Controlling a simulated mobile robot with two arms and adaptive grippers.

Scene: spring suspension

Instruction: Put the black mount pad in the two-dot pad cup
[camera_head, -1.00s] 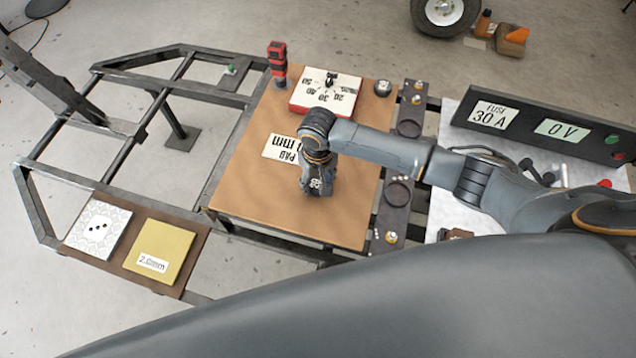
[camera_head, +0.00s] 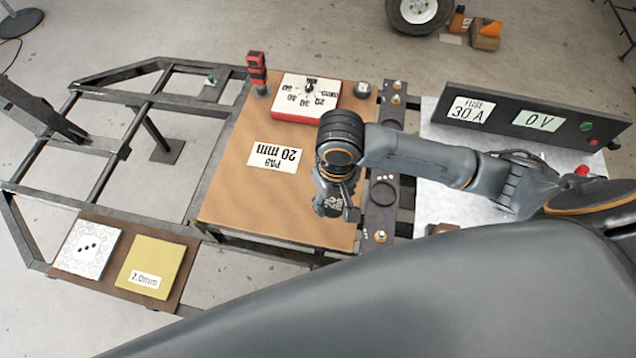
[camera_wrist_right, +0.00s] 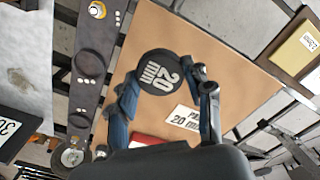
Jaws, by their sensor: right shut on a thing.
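The black mount pad (camera_wrist_right: 160,72) is a round black disc marked "20 mm" in the right wrist view. My right gripper (camera_wrist_right: 165,88) is shut on it. In the head view, my right gripper (camera_head: 335,205) hangs over the right front part of the brown board, and the pad is hard to make out beneath it. A dark plate (camera_head: 379,210) with a round pad cup (camera_head: 383,193) lies just right of the gripper. The cup also shows in the right wrist view (camera_wrist_right: 89,62), with small white dots near it; I cannot tell its dot count for certain. My left gripper is out of view.
A fuse panel (camera_head: 535,118) stands at right. Patterned (camera_head: 88,248) and yellow (camera_head: 155,266) tiles lie front left.

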